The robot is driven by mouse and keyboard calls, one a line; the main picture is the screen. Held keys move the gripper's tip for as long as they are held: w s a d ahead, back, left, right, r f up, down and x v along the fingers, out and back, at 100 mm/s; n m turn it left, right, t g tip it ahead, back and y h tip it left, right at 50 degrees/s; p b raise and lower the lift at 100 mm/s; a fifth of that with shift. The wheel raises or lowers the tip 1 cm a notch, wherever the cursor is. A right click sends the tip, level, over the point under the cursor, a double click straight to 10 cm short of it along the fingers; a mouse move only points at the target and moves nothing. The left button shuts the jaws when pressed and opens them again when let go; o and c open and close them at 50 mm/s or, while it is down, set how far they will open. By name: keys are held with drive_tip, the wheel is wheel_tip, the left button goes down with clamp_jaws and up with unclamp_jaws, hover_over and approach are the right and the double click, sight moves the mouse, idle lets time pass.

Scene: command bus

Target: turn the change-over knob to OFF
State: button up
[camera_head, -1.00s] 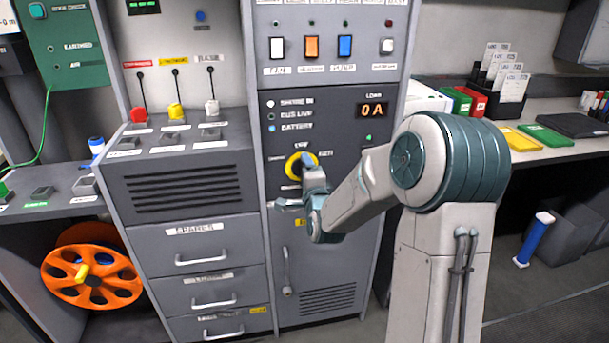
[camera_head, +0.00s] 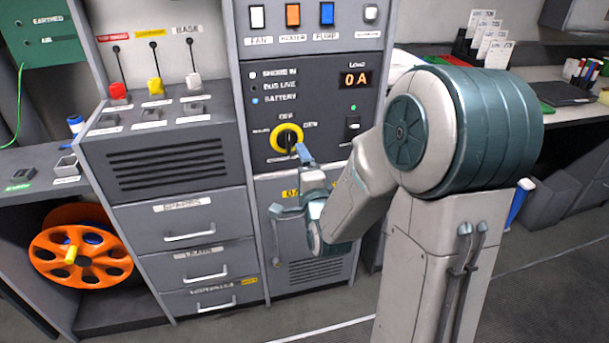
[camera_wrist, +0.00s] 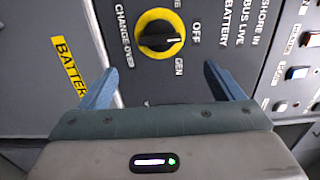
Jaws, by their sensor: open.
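The change-over knob (camera_head: 287,137) is black with a yellow ring, on the dark panel of the middle cabinet. It also shows whole in the wrist view (camera_wrist: 158,36). Its labels read OFF above, GEN to the right and CHANGE OVER below in the head view. The white line on its handle points about at the OFF label (camera_wrist: 196,33). My gripper (camera_head: 288,182) is open and empty, below and in front of the knob, apart from it. In the wrist view the blue fingers of my gripper (camera_wrist: 160,72) stand wide apart, with nothing between them.
A row of coloured rocker switches (camera_head: 292,15) is above the knob, and a load display (camera_head: 355,79) reads 0 A. Levers (camera_head: 156,84) stand at the left.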

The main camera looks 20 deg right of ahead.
drive_tip(key=s+b, duration=0.2)
drive_tip(key=b, duration=0.5)
drive_tip(key=shift+s+b, duration=0.25)
drive_tip(key=shift+b, duration=0.1)
